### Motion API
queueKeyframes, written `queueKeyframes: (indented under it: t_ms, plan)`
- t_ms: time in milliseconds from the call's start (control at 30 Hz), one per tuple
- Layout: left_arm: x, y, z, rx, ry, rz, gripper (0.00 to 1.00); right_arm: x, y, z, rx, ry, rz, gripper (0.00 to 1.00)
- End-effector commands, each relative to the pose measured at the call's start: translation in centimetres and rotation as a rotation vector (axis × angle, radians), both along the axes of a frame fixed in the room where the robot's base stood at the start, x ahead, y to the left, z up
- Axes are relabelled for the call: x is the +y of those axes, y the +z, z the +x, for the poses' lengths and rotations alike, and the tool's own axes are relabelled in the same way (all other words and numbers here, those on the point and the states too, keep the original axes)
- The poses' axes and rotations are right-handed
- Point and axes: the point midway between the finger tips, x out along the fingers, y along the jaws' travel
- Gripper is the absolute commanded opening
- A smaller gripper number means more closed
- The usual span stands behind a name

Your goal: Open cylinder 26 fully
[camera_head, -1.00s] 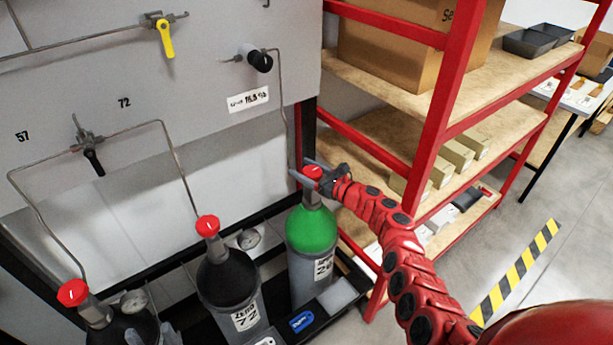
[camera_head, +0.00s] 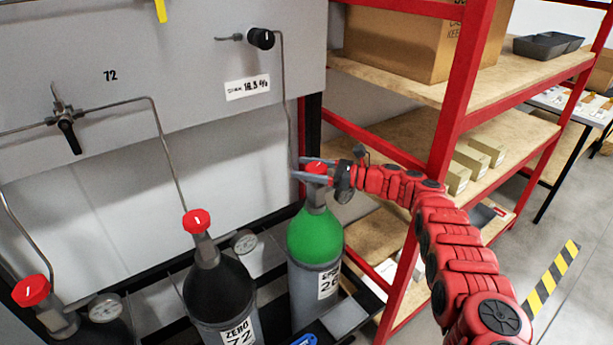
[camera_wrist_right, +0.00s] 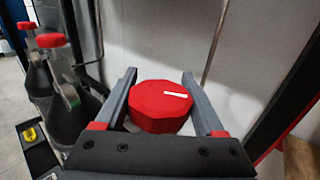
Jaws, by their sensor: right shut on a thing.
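Cylinder 26 (camera_head: 315,236) has a green shoulder and a grey body with a label reading 26. It stands upright at the right end of the cylinder row. Its red valve knob (camera_head: 317,167) is on top. My right gripper (camera_head: 313,172) reaches in from the right and is shut on that knob. My left gripper is not in view.
Cylinder 72 (camera_head: 218,296), dark with a red knob (camera_head: 196,221), stands to the left. Another red knob (camera_head: 31,290) is at the far left. A red-framed shelf (camera_head: 452,110) stands close on the right, behind my arm. A grey panel (camera_head: 180,60) with pipes is behind.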

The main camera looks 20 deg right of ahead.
Motion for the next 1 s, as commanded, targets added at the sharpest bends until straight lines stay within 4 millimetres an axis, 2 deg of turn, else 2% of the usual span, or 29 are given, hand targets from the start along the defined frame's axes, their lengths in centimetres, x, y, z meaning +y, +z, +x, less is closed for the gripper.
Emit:
queueKeyframes:
  t_ms: [133, 600, 633, 800, 1000]
  plan:
    - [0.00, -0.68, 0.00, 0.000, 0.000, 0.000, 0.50, 0.24, -0.30, -0.01, 0.003, 0.015, -0.001, 0.15]
    - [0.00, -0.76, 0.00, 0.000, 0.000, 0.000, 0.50, 0.17, -0.22, -0.06, 0.004, 0.020, 0.000, 0.15]
    - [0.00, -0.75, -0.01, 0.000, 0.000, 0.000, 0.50, 0.18, -0.22, -0.06, 0.004, 0.020, -0.001, 0.73]
    - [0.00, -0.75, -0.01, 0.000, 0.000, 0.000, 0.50, 0.14, -0.16, -0.05, 0.003, 0.019, -0.001, 1.00]
    - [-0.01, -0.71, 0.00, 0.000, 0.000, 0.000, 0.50, 0.09, -0.08, -0.04, 0.001, 0.019, 0.000, 1.00]
